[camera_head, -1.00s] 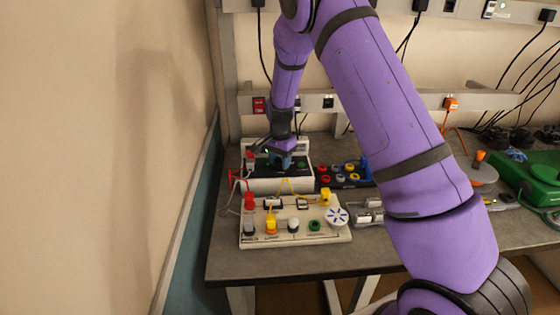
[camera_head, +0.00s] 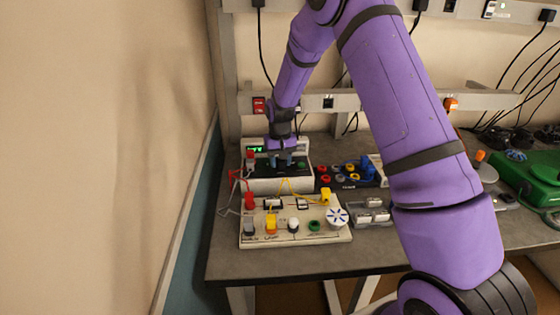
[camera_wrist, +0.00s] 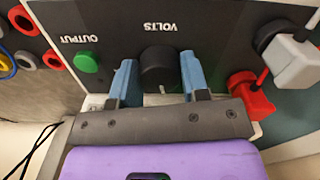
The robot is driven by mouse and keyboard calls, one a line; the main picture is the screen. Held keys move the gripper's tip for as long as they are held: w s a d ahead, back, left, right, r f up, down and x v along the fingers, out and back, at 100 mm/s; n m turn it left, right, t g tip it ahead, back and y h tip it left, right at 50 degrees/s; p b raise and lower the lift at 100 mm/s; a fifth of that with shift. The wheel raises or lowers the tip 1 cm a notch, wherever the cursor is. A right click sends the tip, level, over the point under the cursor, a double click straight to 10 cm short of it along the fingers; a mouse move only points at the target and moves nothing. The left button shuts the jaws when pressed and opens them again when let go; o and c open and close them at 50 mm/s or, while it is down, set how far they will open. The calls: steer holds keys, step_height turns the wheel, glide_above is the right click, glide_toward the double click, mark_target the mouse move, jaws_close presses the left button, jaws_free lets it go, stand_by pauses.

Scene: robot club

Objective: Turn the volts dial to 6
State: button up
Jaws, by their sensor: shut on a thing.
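The volts dial (camera_wrist: 158,68) is a round black knob on the dark front panel of the power supply (camera_head: 262,184). It sits below the upside-down word VOLTS in the wrist view. A light pointer mark shows at its edge nearest my gripper. My gripper (camera_wrist: 158,76) has one blue finger on each side of the dial and is shut on it. In the head view, my gripper (camera_head: 281,163) is at the power supply's panel, and its fingers hide the dial. A green display (camera_head: 254,149) is lit, but its digits are too small to read.
A green OUTPUT button (camera_wrist: 87,62) is beside the dial. Red (camera_wrist: 250,93) and white plugs (camera_wrist: 290,60) stand close on the other side. A white circuit board (camera_head: 270,240) lies in front, and coloured sockets (camera_head: 345,175) are to the right.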

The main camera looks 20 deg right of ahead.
steer(key=shift+n, duration=1)
steer(key=o, duration=0.9)
steer(key=shift+o, duration=0.2)
step_height(320, 180, up, 11)
steer(key=shift+f, duration=0.1)
